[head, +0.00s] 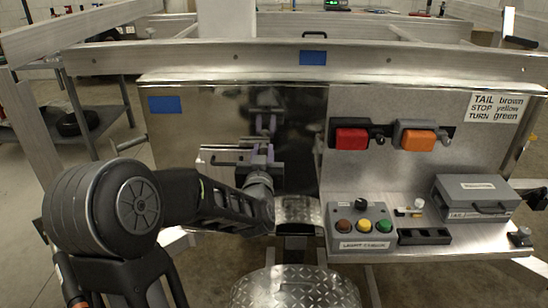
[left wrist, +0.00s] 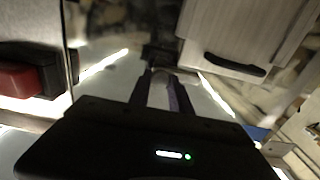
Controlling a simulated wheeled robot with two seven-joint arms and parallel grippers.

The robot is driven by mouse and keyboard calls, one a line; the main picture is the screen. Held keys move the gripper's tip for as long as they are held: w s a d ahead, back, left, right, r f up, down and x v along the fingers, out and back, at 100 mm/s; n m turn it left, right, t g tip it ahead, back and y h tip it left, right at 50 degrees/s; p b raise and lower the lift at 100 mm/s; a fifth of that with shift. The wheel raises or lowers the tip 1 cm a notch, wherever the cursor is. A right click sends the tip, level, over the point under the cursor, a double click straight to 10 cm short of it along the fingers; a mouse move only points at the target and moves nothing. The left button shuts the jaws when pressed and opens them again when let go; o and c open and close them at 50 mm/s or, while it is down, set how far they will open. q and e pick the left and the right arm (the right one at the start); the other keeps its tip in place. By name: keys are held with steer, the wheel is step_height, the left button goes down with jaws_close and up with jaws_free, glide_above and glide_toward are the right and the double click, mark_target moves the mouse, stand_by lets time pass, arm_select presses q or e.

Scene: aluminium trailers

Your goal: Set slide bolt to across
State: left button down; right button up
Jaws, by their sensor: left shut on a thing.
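My left gripper (head: 264,142) reaches up to the polished metal panel (head: 215,112) in the head view. Its two fingers are close together, shut on a small dark part that I take to be the slide bolt (left wrist: 160,54). In the left wrist view my left gripper (left wrist: 162,77) has its fingertips right at this part. The bolt's body is small and mostly hidden by the fingers, and I cannot tell which way it lies. The panel mirrors the gripper above the fingertips. My right gripper is not in view.
Right of the polished panel are a red light (head: 351,138), an orange light (head: 418,140) and a label sign (head: 497,107). Below them a shelf bears a button box (head: 361,229) and a grey case (head: 476,198). An aluminium beam (head: 250,58) crosses above.

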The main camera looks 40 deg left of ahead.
arm_select(q)
steer(key=shift+s+a, duration=0.1)
steer(key=shift+a, duration=0.15)
steer(key=c, duration=1.2)
jaws_free()
steer(key=shift+s+d, duration=0.1)
steer(key=v, duration=0.7)
steer(key=shift+s+d+p, duration=0.15)
steer(key=shift+s+p, duration=0.05)
steer(key=shift+p, duration=0.1)
